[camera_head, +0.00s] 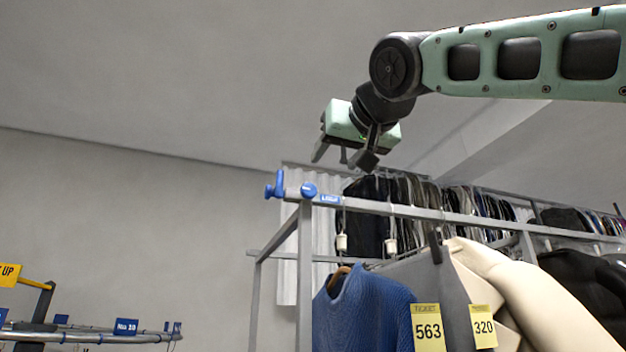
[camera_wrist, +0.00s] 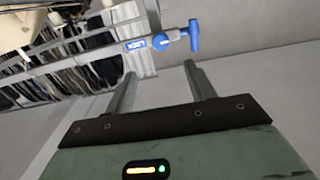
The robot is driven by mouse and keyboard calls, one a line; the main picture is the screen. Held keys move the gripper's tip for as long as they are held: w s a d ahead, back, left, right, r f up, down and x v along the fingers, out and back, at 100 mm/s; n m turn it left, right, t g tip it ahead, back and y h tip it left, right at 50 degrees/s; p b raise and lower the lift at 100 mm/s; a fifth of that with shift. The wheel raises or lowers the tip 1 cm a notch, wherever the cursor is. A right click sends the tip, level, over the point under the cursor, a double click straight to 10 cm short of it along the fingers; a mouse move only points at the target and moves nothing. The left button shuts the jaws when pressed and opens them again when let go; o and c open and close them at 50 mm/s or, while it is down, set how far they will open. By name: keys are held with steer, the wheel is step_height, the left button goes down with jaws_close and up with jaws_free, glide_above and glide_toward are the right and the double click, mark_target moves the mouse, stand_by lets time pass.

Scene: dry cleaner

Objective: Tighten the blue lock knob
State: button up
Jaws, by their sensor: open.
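A round blue knob (camera_head: 308,190) sits on the near end of the grey rail, beside a blue label (camera_head: 331,199). In the wrist view the round knob (camera_wrist: 160,42) is next to that label (camera_wrist: 135,44), which appears to read LOCK. A blue T-shaped handle (camera_head: 275,185) is at the rail's very end; it also shows in the wrist view (camera_wrist: 194,35). My gripper (camera_head: 342,157) is open and empty, above the rail end in the head view. In the wrist view its fingertips (camera_wrist: 160,72) point toward the knob, apart from it.
A blue sweater (camera_head: 362,312) and a cream garment (camera_head: 500,285) with yellow tags hang below the rail (camera_head: 420,211). Dark clothes (camera_head: 375,215) hang behind. A lower rail with blue tags (camera_head: 126,327) is at left. The space left of the rail end is clear.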

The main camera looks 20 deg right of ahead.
mark_target(310, 190)
steer(key=w+p, duration=0.4)
steer(key=w, duration=0.9)
steer(key=shift+w+a+f, duration=0.1)
steer(key=shift+w, duration=0.25)
steer(key=c, duration=1)
